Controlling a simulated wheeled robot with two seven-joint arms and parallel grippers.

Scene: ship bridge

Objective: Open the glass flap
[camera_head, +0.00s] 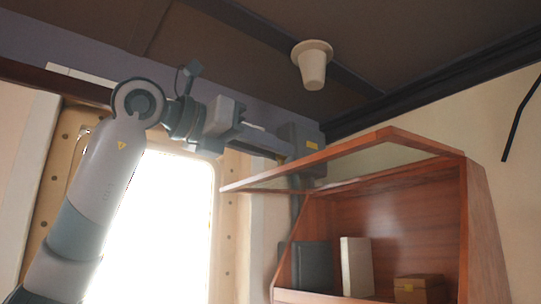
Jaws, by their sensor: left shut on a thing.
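The glass flap (262,180) is a wood-framed panel at the top of a reddish-brown wall cabinet (480,225). It stands raised, sticking out from the cabinet top toward the left, and the cabinet front below it is open. My left arm reaches in from the left, and my left gripper (306,169) is at the flap's long wooden edge, shut on the flap. The fingertips are small and partly hidden at the frame. My right gripper is not in view.
Inside the cabinet stand a dark binder (312,266), a pale upright book or box (356,266) and a small wooden box (419,289). A white lamp (313,65) hangs from the dark ceiling above. A bright window (158,225) lies behind my left arm.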

